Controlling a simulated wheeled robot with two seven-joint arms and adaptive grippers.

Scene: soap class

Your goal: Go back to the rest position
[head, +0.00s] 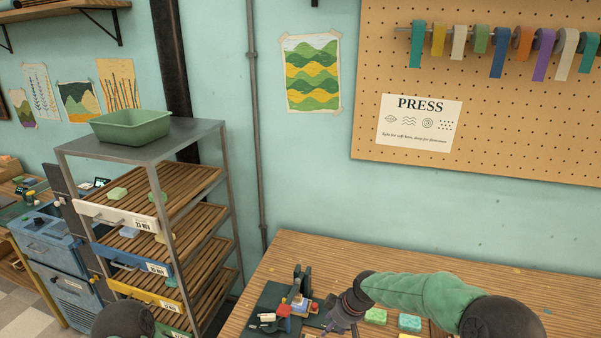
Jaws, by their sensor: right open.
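My right arm, in a green sleeve, reaches in from the lower right of the head view over the wooden table (290,248). My right gripper (331,326) points down and left at the bottom of the view, just right of a dark press-like device (301,285) with red and blue parts. It is open, and I see nothing held in it. Its fingertips are small and close to the bottom edge. A dark rounded part of my own body shows at the bottom left. My left gripper is not in view.
Green soap bars (375,316) lie right of the gripper, partly behind my arm. A slatted rack (222,150) with a green bin (130,126) on top stands left of the table. A pegboard (480,80) with ribbons hangs behind. The table's back strip is clear.

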